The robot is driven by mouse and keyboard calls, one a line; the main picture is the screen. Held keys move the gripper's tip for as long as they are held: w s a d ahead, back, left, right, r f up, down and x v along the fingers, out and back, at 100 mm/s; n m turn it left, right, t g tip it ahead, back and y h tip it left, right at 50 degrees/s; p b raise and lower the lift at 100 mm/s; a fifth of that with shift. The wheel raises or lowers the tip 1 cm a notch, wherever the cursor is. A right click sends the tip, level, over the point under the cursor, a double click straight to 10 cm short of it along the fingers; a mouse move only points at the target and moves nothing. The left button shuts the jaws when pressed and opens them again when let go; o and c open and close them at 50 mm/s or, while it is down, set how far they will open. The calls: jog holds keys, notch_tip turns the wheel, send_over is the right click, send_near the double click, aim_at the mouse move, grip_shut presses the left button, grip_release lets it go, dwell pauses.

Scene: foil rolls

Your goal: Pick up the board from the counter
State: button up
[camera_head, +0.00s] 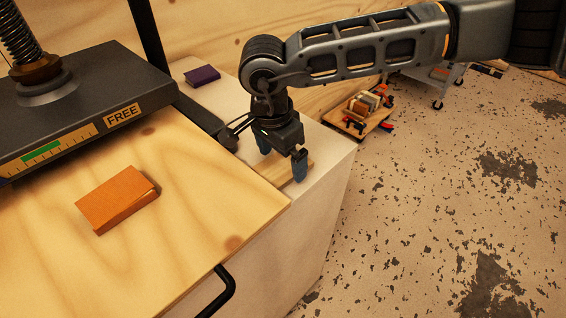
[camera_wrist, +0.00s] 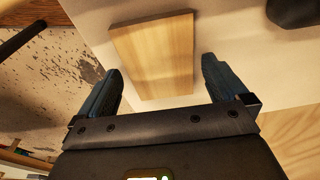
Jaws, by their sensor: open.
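The board (camera_head: 284,168) is a small flat piece of light wood lying on the pale counter (camera_head: 331,147). In the head view my gripper partly hides it. My gripper (camera_head: 281,163) points down over the board with its fingers apart and nothing held. In the wrist view the whole face of the board (camera_wrist: 153,50) shows, slightly turned, ahead of and between the two blue fingers of my gripper (camera_wrist: 160,70). The fingers do not visibly grip it.
A purple block (camera_head: 202,76) sits at the counter's back. A cart (camera_head: 437,77) stands behind. The floor at right is open.

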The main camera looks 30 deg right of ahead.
jog(key=shift+d+f, duration=0.1)
jog(key=shift+f, duration=0.4)
jog(key=c, duration=0.9)
jog(key=shift+r, duration=0.15)
